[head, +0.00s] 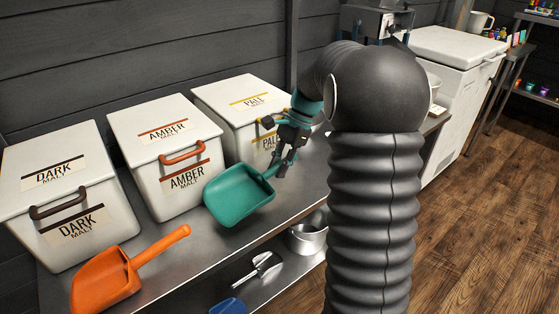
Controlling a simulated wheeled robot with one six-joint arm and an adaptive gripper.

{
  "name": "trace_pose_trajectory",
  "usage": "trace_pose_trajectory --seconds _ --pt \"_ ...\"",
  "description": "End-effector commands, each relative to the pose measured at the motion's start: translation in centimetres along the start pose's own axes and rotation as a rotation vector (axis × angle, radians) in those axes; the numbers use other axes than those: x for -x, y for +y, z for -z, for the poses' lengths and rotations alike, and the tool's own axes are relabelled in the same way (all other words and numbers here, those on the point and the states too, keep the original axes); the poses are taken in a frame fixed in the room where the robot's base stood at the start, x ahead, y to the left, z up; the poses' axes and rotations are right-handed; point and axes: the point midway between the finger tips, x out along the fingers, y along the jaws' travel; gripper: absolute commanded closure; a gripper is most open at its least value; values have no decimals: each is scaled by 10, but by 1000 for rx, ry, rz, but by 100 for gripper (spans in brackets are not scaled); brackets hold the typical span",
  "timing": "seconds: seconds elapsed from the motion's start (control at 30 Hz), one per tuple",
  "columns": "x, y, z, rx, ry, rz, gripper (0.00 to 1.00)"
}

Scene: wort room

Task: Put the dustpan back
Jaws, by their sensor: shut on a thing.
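A teal pan with a short handle (238,197), which I take for the dustpan, hangs in front of the amber malt bin. My gripper (283,162) is shut on its handle at the pan's upper right. The pan's open hollow faces up and toward me. It appears to be above the steel bench (215,245), but I cannot tell whether its lower edge touches. A similar orange scoop (108,280) lies on the bench at the lower left, its handle pointing to the upper right.
White bins for dark malt (118,220), amber malt (150,118) and pale malt (225,95) stand along the wall. A metal pot (309,236), a metal scoop (264,266) and a blue scoop (228,306) sit on the lower shelf. A white chest (450,85) stands right.

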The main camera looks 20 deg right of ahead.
Motion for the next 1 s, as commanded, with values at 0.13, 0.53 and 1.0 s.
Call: trace_pose_trajectory --seconds 0.13,0.53,1.0 --pt "-12 0 7 -1 -1 0 100" --pt "-41 1 24 -3 0 2 100" --pt "-42 1 25 -3 0 2 64"
